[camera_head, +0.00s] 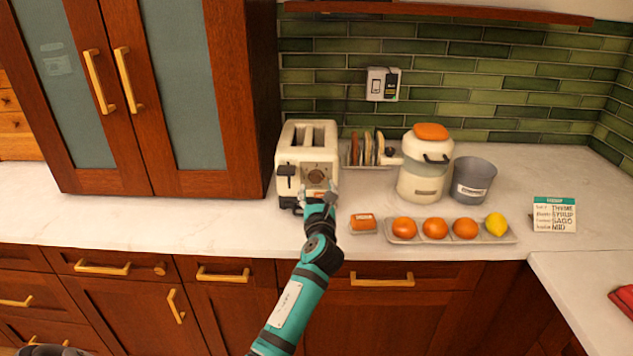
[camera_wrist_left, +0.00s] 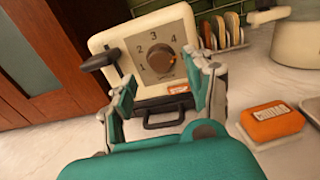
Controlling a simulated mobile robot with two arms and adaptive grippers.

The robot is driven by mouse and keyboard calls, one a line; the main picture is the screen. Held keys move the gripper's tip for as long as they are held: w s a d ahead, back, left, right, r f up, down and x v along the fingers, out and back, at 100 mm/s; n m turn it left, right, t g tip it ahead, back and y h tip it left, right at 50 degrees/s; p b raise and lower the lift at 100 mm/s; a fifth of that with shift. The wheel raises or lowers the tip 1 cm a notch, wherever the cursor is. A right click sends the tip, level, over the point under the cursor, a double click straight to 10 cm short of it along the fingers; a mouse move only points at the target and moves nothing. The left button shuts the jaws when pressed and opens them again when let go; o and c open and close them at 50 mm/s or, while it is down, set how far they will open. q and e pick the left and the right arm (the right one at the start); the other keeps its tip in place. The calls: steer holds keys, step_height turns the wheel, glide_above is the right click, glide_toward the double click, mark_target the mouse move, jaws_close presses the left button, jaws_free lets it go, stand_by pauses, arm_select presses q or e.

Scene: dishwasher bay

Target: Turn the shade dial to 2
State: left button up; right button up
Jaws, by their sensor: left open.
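The cream toaster (camera_head: 291,151) stands on the counter against the tiled wall. Its round brown shade dial (camera_head: 316,174) is on the front; in the left wrist view the dial (camera_wrist_left: 161,58) has the numbers 1, 2, 3 and 4 around it. I cannot clearly tell which number it points to. A dark lever (camera_wrist_left: 101,60) sticks out left of the dial. My left gripper (camera_head: 318,194) is open and empty in front of the toaster, its fingers apart below and either side of the dial, not visibly touching it. My right gripper is not in view.
A small orange-topped block (camera_head: 363,222) lies right of my left gripper. The counter left of the toaster is clear.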

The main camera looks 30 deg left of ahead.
mark_target(316, 179)
arm_select(q)
steer(key=shift+x, duration=2.35)
jaws_close()
